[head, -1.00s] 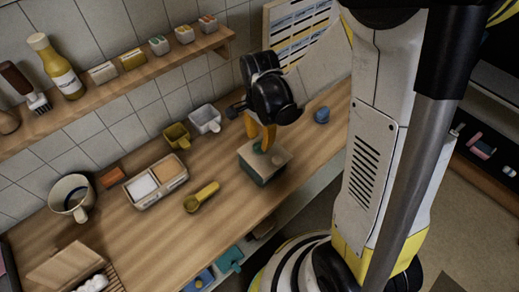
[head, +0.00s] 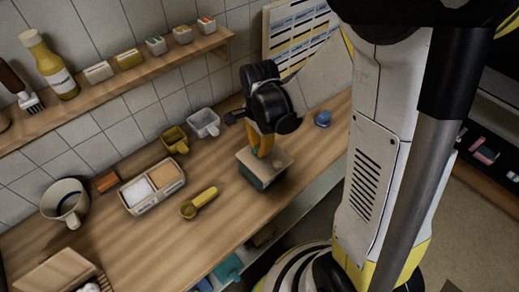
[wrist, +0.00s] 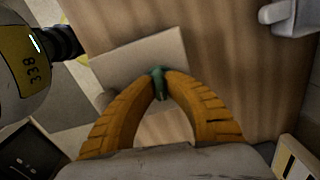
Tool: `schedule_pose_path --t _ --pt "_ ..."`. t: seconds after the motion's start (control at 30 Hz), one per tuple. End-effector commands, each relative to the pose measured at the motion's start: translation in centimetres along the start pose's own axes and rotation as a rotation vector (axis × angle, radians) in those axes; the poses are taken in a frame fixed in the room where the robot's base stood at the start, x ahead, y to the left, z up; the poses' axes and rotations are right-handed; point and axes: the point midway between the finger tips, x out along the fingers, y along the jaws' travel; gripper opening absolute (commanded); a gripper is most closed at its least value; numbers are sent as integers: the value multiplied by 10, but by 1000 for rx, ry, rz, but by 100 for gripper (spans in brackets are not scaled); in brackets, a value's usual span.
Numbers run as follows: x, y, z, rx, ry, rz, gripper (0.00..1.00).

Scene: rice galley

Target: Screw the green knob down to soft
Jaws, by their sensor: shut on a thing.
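The green knob (wrist: 158,83) stands on the pale top of a small box (wrist: 128,62). In the head view the box (head: 262,180) sits on the wooden counter, with a dark green body below its light lid. My gripper (wrist: 158,72) points down over the box, its two orange fingers shut on the knob from both sides. In the head view my gripper (head: 262,150) hides most of the knob. A small round wooden peg (head: 278,162) stands on the lid beside it. No soft marking is readable.
A yellow scoop (head: 199,203) and a two-part tray (head: 152,187) lie left of the box. A yellow cup (head: 175,140) and white cup (head: 204,123) stand behind. A blue item (head: 322,118) is at right. The counter around the box is clear.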

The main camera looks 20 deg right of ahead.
Motion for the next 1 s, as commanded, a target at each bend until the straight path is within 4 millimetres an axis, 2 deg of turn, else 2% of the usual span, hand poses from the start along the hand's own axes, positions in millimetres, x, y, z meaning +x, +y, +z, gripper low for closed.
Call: schedule_pose_path --t 0.2,0.63,0.9,1.0 --pt "2 0 0 330 0 0 0" --pt "1 0 0 439 0 1 0" --pt "2 0 0 843 0 1 0" --pt "1 0 0 910 0 1 0"
